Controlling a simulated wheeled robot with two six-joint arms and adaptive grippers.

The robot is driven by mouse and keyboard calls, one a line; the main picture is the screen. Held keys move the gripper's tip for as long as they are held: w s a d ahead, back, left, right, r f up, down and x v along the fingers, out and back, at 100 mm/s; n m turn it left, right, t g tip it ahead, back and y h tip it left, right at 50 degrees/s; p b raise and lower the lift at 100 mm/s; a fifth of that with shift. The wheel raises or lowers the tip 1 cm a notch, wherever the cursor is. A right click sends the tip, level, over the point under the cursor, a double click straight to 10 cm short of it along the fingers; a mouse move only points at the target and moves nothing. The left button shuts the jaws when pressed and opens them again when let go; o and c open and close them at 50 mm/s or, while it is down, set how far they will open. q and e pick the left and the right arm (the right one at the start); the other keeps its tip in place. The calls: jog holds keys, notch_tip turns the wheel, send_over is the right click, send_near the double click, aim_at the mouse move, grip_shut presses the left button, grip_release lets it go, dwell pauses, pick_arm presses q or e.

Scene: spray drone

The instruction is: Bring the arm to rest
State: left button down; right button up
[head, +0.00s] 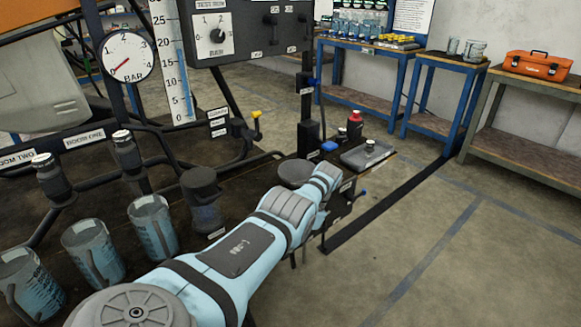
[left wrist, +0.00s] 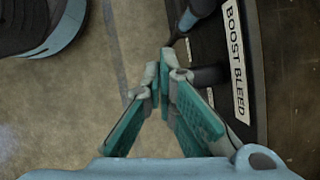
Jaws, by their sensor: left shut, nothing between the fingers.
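My light blue and grey arm reaches from the bottom of the head view toward the table's right end. Its gripper cannot be made out there. In the left wrist view my left gripper (left wrist: 166,66) is shut, its teal-padded fingers meeting at the tips with nothing between them. It is beside a dark panel labelled BOOST BLEED (left wrist: 236,62), close to a dark cylindrical knob (left wrist: 208,76). I cannot tell whether the fingers touch it. My right gripper is not in view.
A pressure gauge (head: 127,56) and control panel (head: 245,30) stand behind. An orange toolbox (head: 537,65) sits on a far bench. The floor at right is clear.

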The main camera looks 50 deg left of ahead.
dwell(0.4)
pick_arm(q)
jog(key=s+d+f+t+y+p, duration=0.1)
jog(key=s+d+f+t+p, duration=0.1)
jog(key=s+d+f+p, duration=0.4)
jog(key=s+d+f+t+p, duration=0.1)
jog(key=s+f+p, duration=0.7)
jog(key=f, duration=0.2)
jog(key=s+d+t+p, duration=0.1)
jog(key=s+d+p, duration=0.1)
jog(key=s, duration=0.5)
jog(key=s+d+n+t+h+p, duration=0.1)
jog(key=s+d+p, duration=0.2)
jog(key=s+d, duration=0.2)
jog(key=s+d+f+t+h+p, duration=0.1)
jog(key=s+d, duration=0.3)
jog(key=s, duration=0.6)
jog(key=shift+s+d+n+p, duration=0.2)
jog(key=shift+s+n+p, duration=0.2)
jog(key=shift+p, duration=0.45)
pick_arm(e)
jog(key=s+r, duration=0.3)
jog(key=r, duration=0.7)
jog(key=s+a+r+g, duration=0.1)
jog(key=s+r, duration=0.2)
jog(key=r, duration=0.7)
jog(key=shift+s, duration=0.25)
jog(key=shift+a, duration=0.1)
